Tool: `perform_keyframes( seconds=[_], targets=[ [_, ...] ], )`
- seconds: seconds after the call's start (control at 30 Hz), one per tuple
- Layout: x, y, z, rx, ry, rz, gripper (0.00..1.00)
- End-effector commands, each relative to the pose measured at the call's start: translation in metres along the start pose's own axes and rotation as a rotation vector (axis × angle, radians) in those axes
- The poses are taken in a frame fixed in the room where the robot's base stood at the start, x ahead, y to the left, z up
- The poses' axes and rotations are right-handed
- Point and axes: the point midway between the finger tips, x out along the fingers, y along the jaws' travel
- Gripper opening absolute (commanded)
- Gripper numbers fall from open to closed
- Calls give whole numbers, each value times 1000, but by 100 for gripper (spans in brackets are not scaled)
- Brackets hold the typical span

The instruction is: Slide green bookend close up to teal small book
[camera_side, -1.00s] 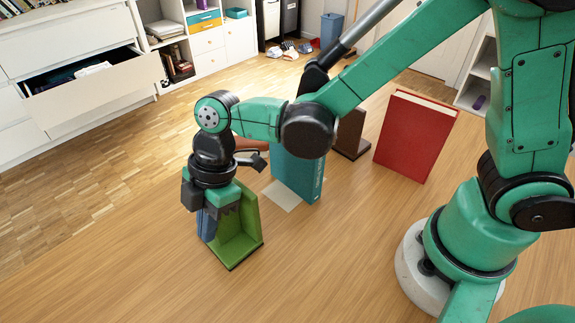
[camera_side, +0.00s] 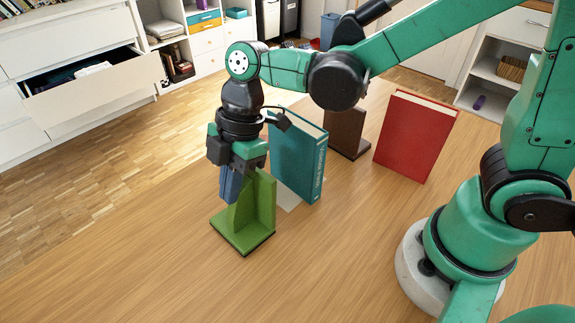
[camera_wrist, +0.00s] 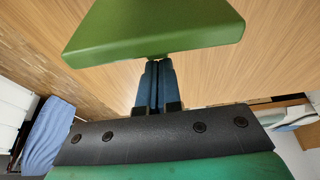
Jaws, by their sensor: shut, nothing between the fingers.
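The green bookend (camera_side: 240,233) stands upright on the wooden table in the side view, its base toward the left and its upright plate toward the teal book. The teal small book (camera_side: 309,170) stands to its right and behind; a narrow gap shows between them. My gripper (camera_side: 229,199) is shut and empty, pointing down at the bookend's left side, over its base. Whether it touches the bookend is unclear. In the wrist view the blue fingers (camera_wrist: 157,82) are together just below the green bookend (camera_wrist: 150,35). The teal book is not identifiable there.
A pale flat patch (camera_side: 289,201) lies on the table by the teal book. A brown bookend (camera_side: 346,132) and a red book (camera_side: 415,137) stand farther right. The table front is clear. A white cabinet with an open drawer (camera_side: 95,92) is at the back left.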

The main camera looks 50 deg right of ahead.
Motion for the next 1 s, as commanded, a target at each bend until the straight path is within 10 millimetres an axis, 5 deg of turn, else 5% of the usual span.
perform_keyframes(
  seconds=[0.2, 0.43, 0.8, 1.0],
  targets=[
    [-37, 0, 0, 1, 0, 1, 0],
    [-54, 0, -2, -2, -8, -5, 0],
    [-26, -2, -77, -3, -314, -9, 0],
    [-10, -2, -77, 6, -339, 2, 0]
  ],
)
